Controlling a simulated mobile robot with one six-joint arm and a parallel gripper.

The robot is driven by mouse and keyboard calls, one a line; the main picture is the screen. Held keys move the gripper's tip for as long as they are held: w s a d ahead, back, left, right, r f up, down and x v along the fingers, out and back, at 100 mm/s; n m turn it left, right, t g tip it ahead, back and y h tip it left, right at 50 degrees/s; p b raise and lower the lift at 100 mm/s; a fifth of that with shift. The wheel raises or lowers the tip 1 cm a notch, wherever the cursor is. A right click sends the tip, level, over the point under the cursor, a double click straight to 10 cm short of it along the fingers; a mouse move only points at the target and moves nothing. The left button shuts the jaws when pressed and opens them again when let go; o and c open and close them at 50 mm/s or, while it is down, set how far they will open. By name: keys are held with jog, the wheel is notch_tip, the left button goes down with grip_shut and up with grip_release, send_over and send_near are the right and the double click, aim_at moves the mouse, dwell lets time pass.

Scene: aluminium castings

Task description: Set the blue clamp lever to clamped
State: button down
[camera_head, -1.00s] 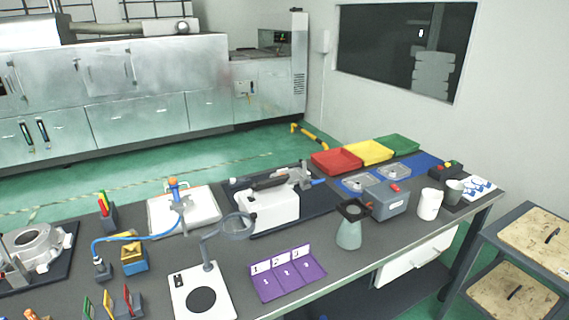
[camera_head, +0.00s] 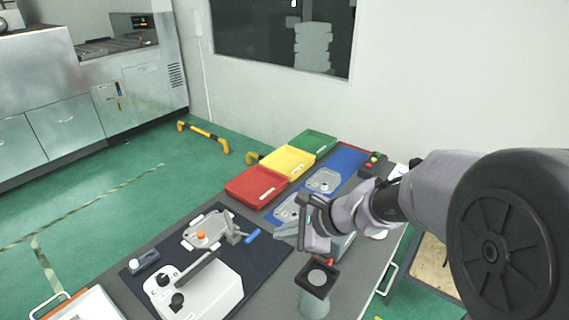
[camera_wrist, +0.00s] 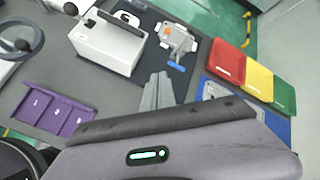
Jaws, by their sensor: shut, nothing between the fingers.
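The blue clamp lever (camera_head: 252,236) sticks out from a grey metal clamp (camera_head: 232,230) beside a casting with an orange knob (camera_head: 201,236), on a dark mat. The lever lies low, close to level, pointing right toward my gripper. In the wrist view the blue lever (camera_wrist: 177,67) shows just beyond my fingertips, below the casting (camera_wrist: 178,40). My gripper (camera_head: 280,232) is shut and empty, to the right of the lever and apart from it. Its closed fingers (camera_wrist: 160,76) point toward the clamp in the wrist view. I cannot tell whether the lever is clamped.
A white boxy device (camera_head: 218,290) with a black handle stands in front of the casting. Red (camera_head: 256,186), yellow (camera_head: 289,161) and green (camera_head: 316,142) trays line the back. A grey-green flask (camera_head: 314,303) stands below my gripper.

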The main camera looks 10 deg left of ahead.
jog(key=w+a+f+m+p, duration=0.2)
jog(key=w+f+m, duration=0.6)
jog(key=f, duration=0.5)
jog(key=shift+a+t+p, duration=0.3)
jog(key=shift+a+p, duration=0.1)
jog(key=shift+a, duration=0.25)
jog(key=shift+w, duration=0.1)
jog(key=b+x, duration=0.1)
jog(key=x, duration=0.9)
jog(key=shift+r, duration=0.1)
